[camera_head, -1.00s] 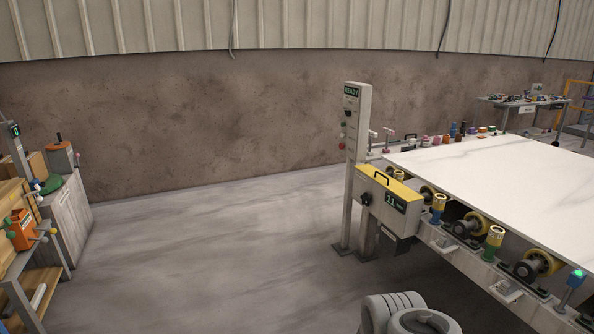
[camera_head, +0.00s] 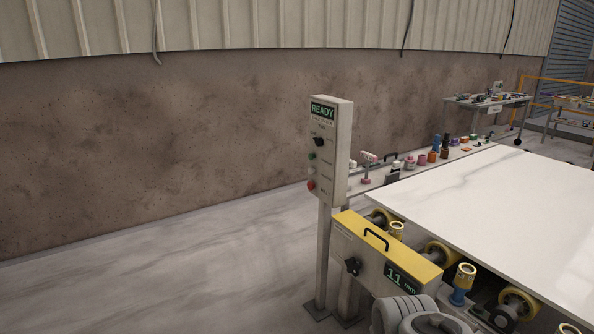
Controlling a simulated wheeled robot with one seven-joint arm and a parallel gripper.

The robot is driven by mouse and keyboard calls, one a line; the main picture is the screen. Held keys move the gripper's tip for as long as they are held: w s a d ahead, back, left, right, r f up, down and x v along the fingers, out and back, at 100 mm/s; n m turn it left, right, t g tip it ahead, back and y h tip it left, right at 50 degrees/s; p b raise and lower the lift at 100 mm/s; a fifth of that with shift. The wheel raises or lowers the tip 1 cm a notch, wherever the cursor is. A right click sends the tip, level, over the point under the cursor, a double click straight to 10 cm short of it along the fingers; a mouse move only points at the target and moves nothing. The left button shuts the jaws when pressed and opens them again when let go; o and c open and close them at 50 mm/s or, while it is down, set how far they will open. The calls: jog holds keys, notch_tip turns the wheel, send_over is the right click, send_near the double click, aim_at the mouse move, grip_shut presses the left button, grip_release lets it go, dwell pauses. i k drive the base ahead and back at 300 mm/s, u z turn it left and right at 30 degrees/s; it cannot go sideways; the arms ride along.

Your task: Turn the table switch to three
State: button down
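A grey box with a yellow top (camera_head: 405,252) and a black handle sits at the left end of the slab table. Its front carries a black rotary knob (camera_head: 352,266) and a display (camera_head: 401,278) reading "11 mm". A grey control post (camera_head: 337,165) stands beside it, with a green "READY" screen (camera_head: 322,110), a black selector knob (camera_head: 319,141) and green, white and red buttons. The knob markings are too small to read, so I cannot tell which position either knob is at. My gripper is not in view; only grey parts of my arm show at the bottom.
A white marble slab (camera_head: 490,205) lies over yellow-rimmed rollers (camera_head: 440,254). Bottles and jars (camera_head: 435,150) line a ledge behind it. Another table (camera_head: 488,104) stands far back right. The floor (camera_head: 150,280) left of the post is clear.

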aim_at(318, 142)
jog(key=u, duration=0.65)
jog(key=i, duration=2.2)
jog(key=u, duration=0.6)
